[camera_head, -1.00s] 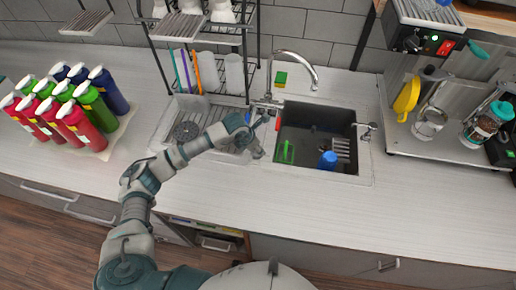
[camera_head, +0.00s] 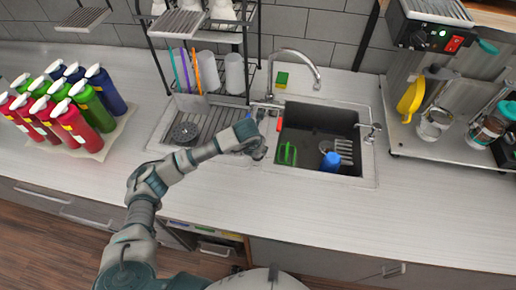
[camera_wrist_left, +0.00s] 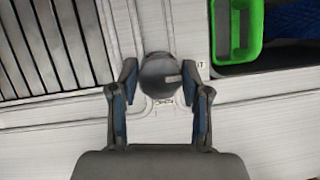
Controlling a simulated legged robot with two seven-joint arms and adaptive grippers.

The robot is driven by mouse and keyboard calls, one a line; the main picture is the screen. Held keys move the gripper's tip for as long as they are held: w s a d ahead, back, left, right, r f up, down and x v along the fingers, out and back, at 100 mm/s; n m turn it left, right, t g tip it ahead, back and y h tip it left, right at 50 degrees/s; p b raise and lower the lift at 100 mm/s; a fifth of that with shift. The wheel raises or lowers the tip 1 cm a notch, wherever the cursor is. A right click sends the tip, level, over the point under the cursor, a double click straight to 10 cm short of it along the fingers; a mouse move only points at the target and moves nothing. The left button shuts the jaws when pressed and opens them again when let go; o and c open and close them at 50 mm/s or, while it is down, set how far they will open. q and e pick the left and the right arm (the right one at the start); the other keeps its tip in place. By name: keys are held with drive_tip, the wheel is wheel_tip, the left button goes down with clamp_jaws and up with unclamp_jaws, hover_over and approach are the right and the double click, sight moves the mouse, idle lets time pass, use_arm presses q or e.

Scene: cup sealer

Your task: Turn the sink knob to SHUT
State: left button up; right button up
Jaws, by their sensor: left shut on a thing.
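The sink knob is a round dark grey dial (camera_wrist_left: 160,76) with a small pale mark on its right side. It sits on the pale strip between the drainboard and the basin, near the front edge. My left gripper (camera_wrist_left: 160,90) has one finger on each side of the knob and is shut on it. In the head view the left gripper (camera_head: 260,151) is at the basin's front left corner, and the arm mostly hides the knob. A printed label (camera_wrist_left: 200,65) right of the knob is partly covered by a finger. My right gripper is not in view.
The sink basin (camera_head: 312,119) holds a green item (camera_head: 287,153) and a blue cup (camera_head: 330,161). The slatted drainboard (camera_head: 211,122) is on its left. The faucet (camera_head: 300,57) stands behind. The front counter is clear.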

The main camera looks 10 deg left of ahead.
use_arm(q)
drive_tip(key=shift+s+f, duration=0.15)
drive_tip(key=shift+f, duration=0.15)
drive_tip(key=o, duration=1.1)
drive_tip(key=shift+r, duration=0.1)
drive_tip(key=shift+o, duration=0.2)
drive_tip(key=shift+a+r, duration=0.1)
drive_tip(key=shift+r, duration=0.25)
drive_tip(key=v, duration=1.1)
drive_tip(key=shift+r, duration=0.2)
drive_tip(key=shift+s+a, duration=0.1)
